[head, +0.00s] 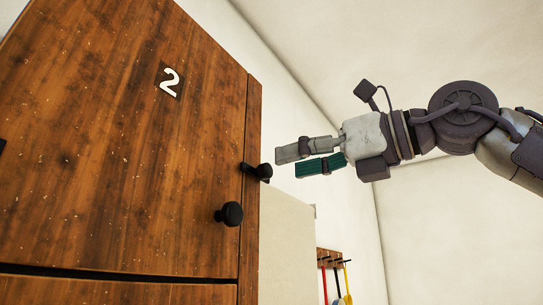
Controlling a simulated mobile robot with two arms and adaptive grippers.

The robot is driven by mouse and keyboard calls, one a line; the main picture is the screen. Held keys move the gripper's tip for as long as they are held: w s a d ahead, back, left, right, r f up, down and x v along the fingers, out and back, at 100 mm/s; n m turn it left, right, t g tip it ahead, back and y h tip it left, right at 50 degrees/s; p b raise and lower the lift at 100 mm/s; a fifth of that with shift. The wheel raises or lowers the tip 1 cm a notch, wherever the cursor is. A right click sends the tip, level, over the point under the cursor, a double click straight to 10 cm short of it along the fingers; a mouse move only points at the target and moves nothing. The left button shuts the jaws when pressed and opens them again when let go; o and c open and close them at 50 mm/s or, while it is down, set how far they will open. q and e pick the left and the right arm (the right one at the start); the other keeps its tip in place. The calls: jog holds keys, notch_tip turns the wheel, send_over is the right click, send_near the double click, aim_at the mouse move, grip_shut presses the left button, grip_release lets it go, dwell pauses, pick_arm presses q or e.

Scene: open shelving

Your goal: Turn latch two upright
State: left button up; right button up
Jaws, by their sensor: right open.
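The wooden door marked 2 (120,140) fills the left of the head view and looks shut. Its small black latch (256,171) is on the right edge and lies roughly crosswise over the seam between door and frame. My right gripper (289,162) is just right of the latch in the picture, with a small gap between them. Its grey and teal fingers are parted and empty, pointing left toward the latch. My left gripper is out of view.
A round black knob (230,214) sticks out of the door below and left of the latch. A wooden rack (331,258) with hanging tools is on the wall at the lower middle.

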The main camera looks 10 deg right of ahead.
aim_at(269, 169)
jog(key=p+x, duration=0.1)
jog(key=x, duration=0.4)
jog(key=shift+w+p, duration=0.1)
jog(key=shift+p, duration=0.2)
grip_shut()
